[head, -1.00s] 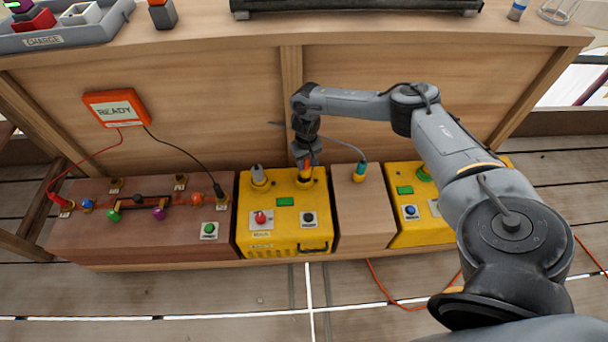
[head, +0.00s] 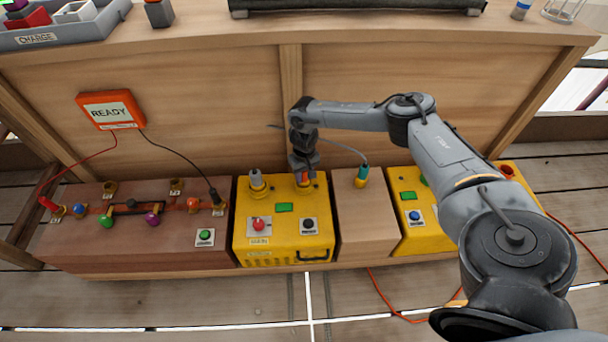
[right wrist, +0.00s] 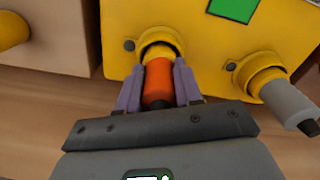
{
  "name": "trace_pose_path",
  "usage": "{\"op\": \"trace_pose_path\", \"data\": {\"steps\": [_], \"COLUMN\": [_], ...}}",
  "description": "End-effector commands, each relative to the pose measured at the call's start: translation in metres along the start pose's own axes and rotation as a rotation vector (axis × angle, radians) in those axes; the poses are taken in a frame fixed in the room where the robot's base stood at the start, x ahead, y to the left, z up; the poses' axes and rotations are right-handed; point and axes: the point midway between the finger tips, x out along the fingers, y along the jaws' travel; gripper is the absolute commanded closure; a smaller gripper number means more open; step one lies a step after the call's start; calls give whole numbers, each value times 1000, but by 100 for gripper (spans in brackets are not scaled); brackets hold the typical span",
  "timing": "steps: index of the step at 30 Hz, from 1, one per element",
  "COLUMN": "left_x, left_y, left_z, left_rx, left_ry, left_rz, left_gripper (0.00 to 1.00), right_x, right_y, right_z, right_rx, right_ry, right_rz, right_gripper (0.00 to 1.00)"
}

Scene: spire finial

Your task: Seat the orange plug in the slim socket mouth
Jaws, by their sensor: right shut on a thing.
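The orange plug (right wrist: 158,80) is between the fingers of my right gripper (right wrist: 157,88), which is shut on it. Its front end is at the round yellow collar of a socket mouth (right wrist: 162,44) on the yellow box (head: 284,240) and appears to enter it. The wrist view does not show how deep it sits. In the head view my right gripper (head: 304,174) is above the box's right-hand socket and hides most of the plug. A grey plug (head: 256,179) stands in the box's other socket, and it also shows in the right wrist view (right wrist: 290,103). My left gripper is out of view.
A wooden block (head: 362,222) with a teal plug (head: 363,173) stands right of the yellow box. A brown board (head: 140,240) with coloured knobs stands to the left. The wooden panel (head: 215,120) rises close behind. An orange READY sign (head: 111,110) hangs on it.

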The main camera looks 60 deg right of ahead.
Motion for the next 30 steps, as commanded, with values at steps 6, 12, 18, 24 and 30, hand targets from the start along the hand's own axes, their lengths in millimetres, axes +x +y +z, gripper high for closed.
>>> {"op": "trace_pose_path", "data": {"steps": [6,12,18,24,30], "left_x": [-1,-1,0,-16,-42], "left_y": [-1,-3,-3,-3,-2], "left_z": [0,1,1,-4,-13], "left_rx": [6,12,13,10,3], "left_ry": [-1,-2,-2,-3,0], "left_rz": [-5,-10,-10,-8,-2], "left_gripper": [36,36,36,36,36], "right_x": [3,3,1,-24,-62], "right_y": [0,0,0,0,0], "right_z": [0,0,0,0,0], "right_rx": [0,0,0,1,0], "right_ry": [-1,0,1,0,-1], "right_rz": [0,0,0,-1,0], "right_gripper": [47,40,40,40,40]}}
